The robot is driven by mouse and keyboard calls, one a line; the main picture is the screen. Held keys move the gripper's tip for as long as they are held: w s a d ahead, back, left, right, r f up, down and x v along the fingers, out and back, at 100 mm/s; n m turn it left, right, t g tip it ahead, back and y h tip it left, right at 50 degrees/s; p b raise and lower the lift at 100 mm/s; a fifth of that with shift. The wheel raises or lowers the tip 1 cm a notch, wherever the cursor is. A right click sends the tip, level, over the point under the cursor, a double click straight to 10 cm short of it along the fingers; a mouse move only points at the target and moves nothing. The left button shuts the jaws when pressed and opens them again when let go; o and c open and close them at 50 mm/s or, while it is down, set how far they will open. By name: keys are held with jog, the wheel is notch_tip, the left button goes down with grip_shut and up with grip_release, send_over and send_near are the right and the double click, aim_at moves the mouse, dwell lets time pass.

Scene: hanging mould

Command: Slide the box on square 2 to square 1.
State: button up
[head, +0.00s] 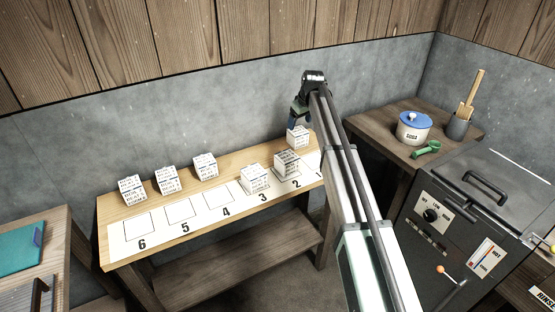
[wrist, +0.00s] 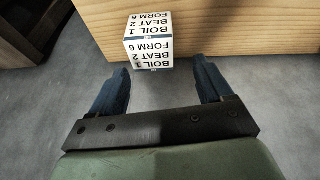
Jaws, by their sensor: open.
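A white box with printed lettering (head: 288,164) sits on square 2. Square 1's edge (head: 314,160) shows to its right, mostly hidden by my arm. Another such box (head: 298,137) stands behind, at the table's back right. My gripper (head: 297,122) is beside that back box, by the wall. In the wrist view my gripper (wrist: 161,66) is open and empty. A lettered box (wrist: 149,42) stands just beyond the fingertips, nearer the left finger, at a wooden edge. It looks like the back box, though I cannot be certain.
One box (head: 255,179) sits on square 3, left of square 2. Several boxes (head: 167,180) stand along the table's back, behind empty squares 4, 5 and 6. The grey wall (head: 180,110) is close behind the table. A side table (head: 390,143) holds a blue-lidded pot (head: 413,128).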

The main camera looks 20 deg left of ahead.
aim_at(276, 159)
jog(key=s+a+n+h, duration=0.1)
jog(key=s+a+n, duration=0.1)
jog(key=s+n, duration=0.1)
jog(key=s+a+f+n+h, duration=0.1)
jog(key=s+a+n+h, duration=0.1)
jog(key=s+a, duration=0.1)
jog(key=s+a+n+h, duration=0.1)
jog(key=s+a+n, duration=0.1)
jog(key=s, duration=0.3)
jog(key=shift+s+a+f+n+h, duration=0.15)
jog(key=shift+a+f+n+h, duration=0.2)
jog(key=shift+n, duration=0.45)
jog(key=c, duration=0.7)
jog(key=s+a+r+n+t+h, duration=0.1)
jog(key=s+n, duration=0.1)
jog(key=s, duration=0.1)
jog(key=s+a+r+n+t+h, duration=0.1)
jog(key=s+a+n+h, duration=0.1)
jog(key=s+n, duration=0.1)
jog(key=s+a+r+n+h, duration=0.1)
jog(key=s+a+n, duration=0.1)
jog(key=s, duration=0.2)
jog(key=shift+s+a+t+h, duration=0.15)
jog(key=shift+t+h, duration=0.2)
jog(key=shift+t, duration=0.05)
grip_shut()
jog(key=x, duration=1)
